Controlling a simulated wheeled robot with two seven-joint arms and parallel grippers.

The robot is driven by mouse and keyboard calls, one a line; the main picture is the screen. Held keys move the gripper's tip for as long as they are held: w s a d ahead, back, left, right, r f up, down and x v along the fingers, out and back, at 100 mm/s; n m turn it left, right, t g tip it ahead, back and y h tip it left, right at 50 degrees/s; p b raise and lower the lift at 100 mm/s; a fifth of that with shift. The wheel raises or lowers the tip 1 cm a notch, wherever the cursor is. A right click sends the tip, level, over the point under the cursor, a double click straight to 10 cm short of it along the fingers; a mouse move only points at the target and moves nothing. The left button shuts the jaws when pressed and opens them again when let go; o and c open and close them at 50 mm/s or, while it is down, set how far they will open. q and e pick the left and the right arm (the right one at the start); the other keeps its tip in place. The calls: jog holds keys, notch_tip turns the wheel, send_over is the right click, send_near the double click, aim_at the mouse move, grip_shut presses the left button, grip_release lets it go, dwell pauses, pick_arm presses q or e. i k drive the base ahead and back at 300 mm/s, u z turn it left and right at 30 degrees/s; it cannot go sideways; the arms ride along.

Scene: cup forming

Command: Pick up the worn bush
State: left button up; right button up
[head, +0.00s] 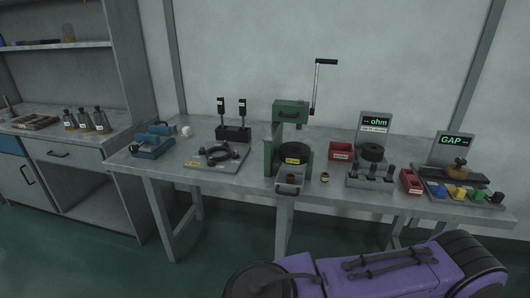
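Two small brass-coloured, ring-like pieces are near the front edge of the workbench (230,172). One piece (325,177) stands on the bare top, just right of the green press (272,150). The other piece (291,178) is at the front of the press, by a grey tray or bracket (289,189). Both are too small to tell which is the worn bush or whether either is worn. No fingers of my left or right gripper show in the head view.
The press has a tall crank (316,85). Right of it are a red bin (341,151), an ohm display (374,123), a second red bin (410,181) and a GAP display (455,143). Left are a dark ring fixture (217,154) and a blue tool (152,146).

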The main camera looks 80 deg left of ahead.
aim_at(290, 178)
jog(key=k, duration=0.4)
jog(key=u, duration=0.8)
